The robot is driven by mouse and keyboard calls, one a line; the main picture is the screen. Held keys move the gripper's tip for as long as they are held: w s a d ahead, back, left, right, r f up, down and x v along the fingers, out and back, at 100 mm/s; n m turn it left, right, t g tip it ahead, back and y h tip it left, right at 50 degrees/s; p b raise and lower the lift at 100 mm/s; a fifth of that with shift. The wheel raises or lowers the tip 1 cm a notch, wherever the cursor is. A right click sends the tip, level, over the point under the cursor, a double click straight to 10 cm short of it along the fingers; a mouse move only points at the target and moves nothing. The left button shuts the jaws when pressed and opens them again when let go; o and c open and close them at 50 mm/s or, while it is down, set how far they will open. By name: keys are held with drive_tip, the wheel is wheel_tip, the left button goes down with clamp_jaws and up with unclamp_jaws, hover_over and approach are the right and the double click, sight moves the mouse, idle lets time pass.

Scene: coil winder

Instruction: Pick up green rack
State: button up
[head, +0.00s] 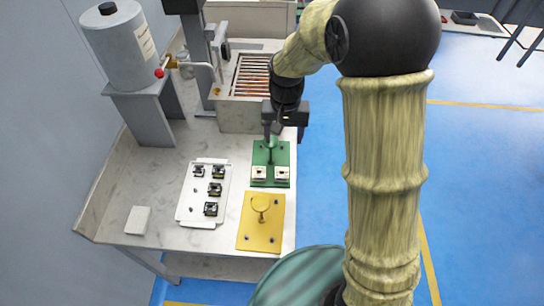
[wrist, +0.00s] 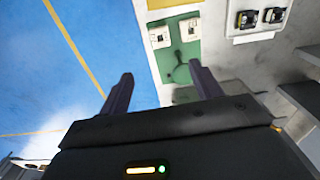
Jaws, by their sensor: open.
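The green rack (head: 271,180) is a flat green plate near the table's right edge in the head view. Two small white blocks sit on its front half, and a green knob or handle (head: 271,143) stands at its back. My gripper (head: 274,128) is above the rack's back end, pointing down, and partly hides it. In the wrist view the rack (wrist: 208,57) lies beyond the fingertips, with its round handle (wrist: 181,74) showing. My gripper (wrist: 160,82) is open there with nothing between its fingers. I cannot tell the exact height gap.
A yellow plate (head: 272,233) with a knob lies in front of the rack. A white tray (head: 191,208) with several black parts is to its left. Behind stands a box with coils (head: 240,115). A grey cylinder (head: 122,50) stands at back left. Blue floor lies right.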

drive_tip(key=shift+d, duration=0.1)
drive_tip(key=s+d+r+t, duration=0.1)
drive_tip(key=s+d+t, duration=0.1)
drive_tip(key=s+d, duration=1)
drive_tip(key=shift+s+d+r+t, duration=0.2)
drive_tip(key=shift+d+r+t, duration=0.15)
drive_tip(key=shift+d, duration=0.35)
